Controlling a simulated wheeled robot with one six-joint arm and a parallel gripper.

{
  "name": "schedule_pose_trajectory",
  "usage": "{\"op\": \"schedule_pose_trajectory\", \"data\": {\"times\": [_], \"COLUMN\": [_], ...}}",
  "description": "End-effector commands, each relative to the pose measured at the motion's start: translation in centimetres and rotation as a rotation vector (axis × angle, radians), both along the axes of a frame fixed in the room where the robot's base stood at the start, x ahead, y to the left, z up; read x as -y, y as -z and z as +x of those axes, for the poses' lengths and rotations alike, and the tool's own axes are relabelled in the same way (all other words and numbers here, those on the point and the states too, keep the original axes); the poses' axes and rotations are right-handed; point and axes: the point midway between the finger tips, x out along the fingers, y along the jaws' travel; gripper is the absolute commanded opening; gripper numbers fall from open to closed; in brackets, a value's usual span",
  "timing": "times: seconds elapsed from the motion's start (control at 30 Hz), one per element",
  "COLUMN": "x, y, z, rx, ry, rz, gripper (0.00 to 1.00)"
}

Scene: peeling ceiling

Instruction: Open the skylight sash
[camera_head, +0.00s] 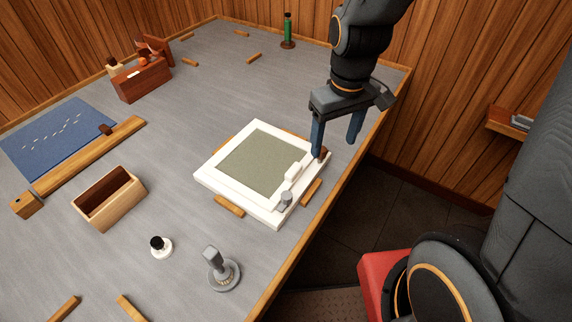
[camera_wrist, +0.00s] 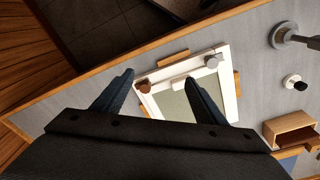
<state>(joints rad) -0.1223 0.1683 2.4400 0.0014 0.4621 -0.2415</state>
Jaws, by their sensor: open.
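The skylight (camera_head: 215,179) is a white square frame with a grey-green pane, lying flat on the grey table near its right edge. Its sash (camera_head: 257,163) looks closed in the frame. A brown knob (camera_head: 322,153) sits at the frame's right corner and a grey knob (camera_head: 286,199) at its near corner. In the wrist view the brown knob (camera_wrist: 144,85) and the grey knob (camera_wrist: 211,61) lie along the far side. My gripper (camera_head: 335,150) points down at the right corner, its blue fingers apart. The wrist view shows my gripper (camera_wrist: 158,82) with the brown knob between its fingers, contact unclear.
Wooden blocks (camera_head: 229,205) lie against the frame's sides. On the table stand an open wooden box (camera_head: 109,198), a white-based black knob (camera_head: 161,246), a grey stamp-like piece (camera_head: 221,272) and a green bottle (camera_head: 288,30). A blue mat (camera_head: 58,138) lies left. The table's right edge is close.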

Motion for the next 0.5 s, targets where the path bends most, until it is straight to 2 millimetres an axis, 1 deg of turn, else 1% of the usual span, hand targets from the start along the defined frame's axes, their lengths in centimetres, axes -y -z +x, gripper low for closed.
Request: {"op": "schedule_pose_trajectory", "data": {"times": [0.03,0.1,0.2,0.3,0.33,0.5], "x": [-1.9,-4.1,-6.6,-8.2,-8.4,-8.7], "y": [1.4,2.6,4.1,5.0,5.2,6.5], "z": [1.0,2.0,3.0,3.5,3.6,3.7], "rx": [-0.017,-0.035,-0.053,-0.063,-0.065,-0.07], "ry": [-0.11,-0.251,-0.413,-0.511,-0.528,-0.552], "rz": [-0.007,-0.015,-0.023,-0.026,-0.027,-0.029], "gripper": [0.66,0.66,0.66,0.66,0.66,0.66]}}
